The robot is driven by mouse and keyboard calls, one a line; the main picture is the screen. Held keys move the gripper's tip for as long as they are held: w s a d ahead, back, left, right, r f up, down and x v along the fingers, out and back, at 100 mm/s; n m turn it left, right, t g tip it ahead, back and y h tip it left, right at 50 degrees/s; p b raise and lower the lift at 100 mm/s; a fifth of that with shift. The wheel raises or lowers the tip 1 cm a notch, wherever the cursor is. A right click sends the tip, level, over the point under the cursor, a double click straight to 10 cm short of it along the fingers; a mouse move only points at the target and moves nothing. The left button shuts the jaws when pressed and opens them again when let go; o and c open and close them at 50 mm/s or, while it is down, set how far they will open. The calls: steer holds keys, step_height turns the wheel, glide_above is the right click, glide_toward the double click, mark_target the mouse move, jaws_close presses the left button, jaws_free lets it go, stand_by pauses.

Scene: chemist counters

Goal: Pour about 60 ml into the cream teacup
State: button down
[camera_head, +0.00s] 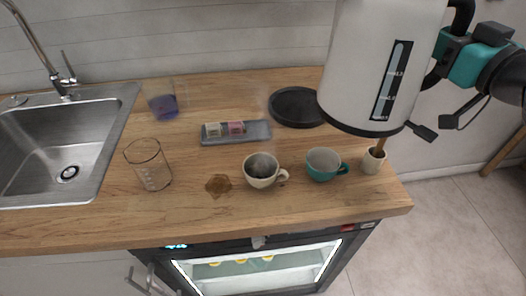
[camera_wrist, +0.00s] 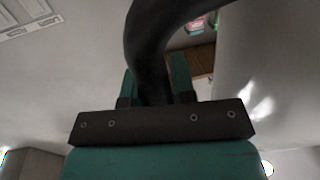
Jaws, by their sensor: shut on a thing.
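A white kettle (camera_head: 365,70) with a dark base and a dark level window hangs above the right end of the counter, roughly upright. My gripper (camera_head: 447,62) is shut on its black handle at the right. In the wrist view the handle (camera_wrist: 150,50) runs up between the fingers of my gripper (camera_wrist: 156,92), beside the kettle's pale wall (camera_wrist: 255,70). The cream teacup (camera_head: 260,174) stands on the counter, left of and below the kettle, its handle to the right. Its inside looks dark or greyish; I cannot tell its level. The kettle's spout is out of view.
A teal cup (camera_head: 321,169) stands just right of the cream one, then a small beige cup (camera_head: 370,164) with a stick.

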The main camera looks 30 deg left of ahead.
steer(key=shift+r, duration=0.2)
step_height(320, 180, up, 7)
steer(key=p, duration=0.4)
